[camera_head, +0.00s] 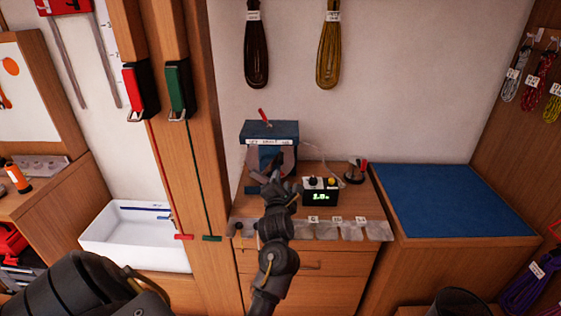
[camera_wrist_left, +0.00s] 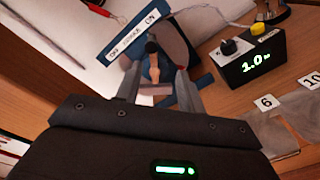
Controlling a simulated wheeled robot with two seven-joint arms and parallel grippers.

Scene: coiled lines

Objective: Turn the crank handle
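The crank machine (camera_head: 270,130) stands on the wooden counter, with a blue top, a label strip and a red lever (camera_head: 263,116). Below the strip is what looks like the crank handle (camera_wrist_left: 155,90), a small wood-coloured grip near a dark round knob (camera_wrist_left: 151,47). My left gripper (camera_wrist_left: 157,88) is open, its two fingers on either side of the handle with gaps visible; depth is hard to tell. In the head view my left gripper (camera_head: 280,185) partly hides the machine's front. My right gripper is not in view.
A black display box (camera_head: 320,192) with a dark knob and yellow button reads about 1.0, right of my gripper. A wooden post (camera_head: 185,100) stands left. A blue mat (camera_head: 440,200) lies clear at right.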

